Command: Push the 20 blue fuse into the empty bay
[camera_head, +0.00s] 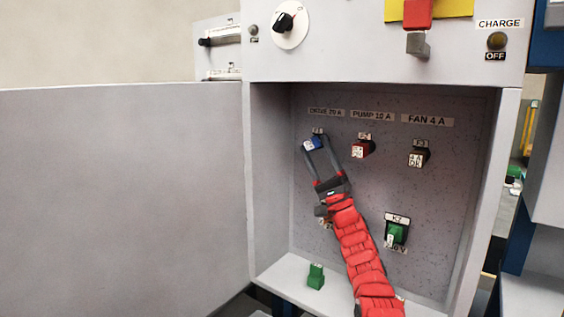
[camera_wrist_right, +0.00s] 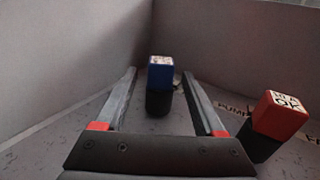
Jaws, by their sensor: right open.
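The blue fuse (camera_head: 313,144) is at the top left bay of the cabinet's back panel, under the "20 A" label (camera_head: 326,112). In the right wrist view the blue fuse (camera_wrist_right: 160,72) has a blue top on a black lower part. My right gripper (camera_head: 317,143) is open, with one finger on each side of the blue fuse. In the right wrist view gaps show between both fingers and the fuse. How deep the fuse sits in its bay cannot be told. My left gripper is not in view.
A red fuse (camera_head: 361,149) sits close to the right of my gripper, and another fuse (camera_head: 418,158) under the FAN label. A green block (camera_head: 316,276) stands on the cabinet floor; a green part (camera_head: 396,234) is on the panel. Cabinet walls enclose the space.

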